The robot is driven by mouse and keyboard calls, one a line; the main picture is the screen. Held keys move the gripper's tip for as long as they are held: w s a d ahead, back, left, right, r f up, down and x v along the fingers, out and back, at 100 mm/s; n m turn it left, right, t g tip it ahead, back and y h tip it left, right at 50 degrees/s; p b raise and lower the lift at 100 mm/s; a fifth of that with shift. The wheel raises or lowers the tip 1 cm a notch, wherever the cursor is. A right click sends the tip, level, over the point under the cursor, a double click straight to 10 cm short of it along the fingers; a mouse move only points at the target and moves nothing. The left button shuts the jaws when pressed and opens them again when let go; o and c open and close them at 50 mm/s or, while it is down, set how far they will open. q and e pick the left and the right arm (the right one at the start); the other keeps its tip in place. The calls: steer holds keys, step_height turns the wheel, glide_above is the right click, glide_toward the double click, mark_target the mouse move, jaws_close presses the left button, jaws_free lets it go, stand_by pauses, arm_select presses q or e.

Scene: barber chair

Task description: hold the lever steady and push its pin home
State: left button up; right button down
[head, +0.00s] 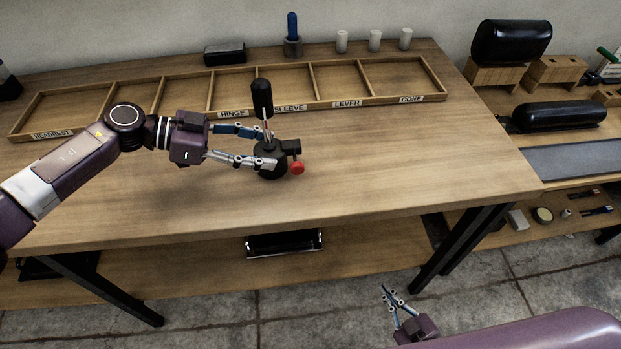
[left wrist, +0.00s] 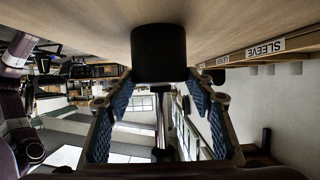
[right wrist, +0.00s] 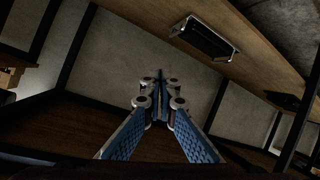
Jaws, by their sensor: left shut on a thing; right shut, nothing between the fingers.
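The lever (head: 262,98) is a thin metal rod with a black grip, standing nearly upright on a black round mount (head: 270,160) on the workbench. A red knob (head: 297,168), probably the pin's head, sticks out at the mount's front right; the pin's shank is hidden. My left gripper (head: 268,146) has its fingers either side of the lever's lower part and is shut on it. The left wrist view shows a black cylinder (left wrist: 158,52) between the fingers. My right gripper (head: 391,297) is shut and empty, low in front of the bench; its fingertips meet in the right wrist view (right wrist: 158,82).
A labelled wooden tray (head: 185,124) with empty compartments lies behind the mount. A blue-handled tool (head: 292,30) in a holder and white cups (head: 375,40) stand at the back. A shelf (head: 190,278) runs under the bench. The benchtop right of the mount is clear.

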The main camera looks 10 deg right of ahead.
mark_target(292, 172)
steer(key=a+r+n+y, duration=0.4)
steer(key=r+n, duration=0.1)
steer(key=r, duration=0.7)
steer(key=w+a+r+n+t+y, duration=0.1)
steer(key=a+r+n+y, duration=0.3)
steer(key=r, duration=0.8)
steer(key=a+r+n+y, duration=0.35)
steer(key=r+n, duration=0.25)
steer(key=r, duration=0.6)
steer(key=w+a+n, duration=0.2)
steer(key=w, duration=0.1)
steer(key=w+a+n+g, duration=0.1)
steer(key=w+a+n, duration=0.1)
steer(key=a, duration=0.1)
steer(key=w+a+n+g, duration=0.1)
steer(key=w+a+n, duration=0.1)
steer(key=w, duration=0.1)
steer(key=shift+w+a+f, duration=0.1)
steer(key=shift+w+a, duration=0.05)
steer(key=shift+w, duration=0.15)
steer(key=w, duration=0.2)
steer(key=shift+w+a, duration=0.1)
steer(key=shift+w, duration=0.3)
steer(key=shift+w+f, duration=0.1)
steer(key=shift+w, duration=0.45)
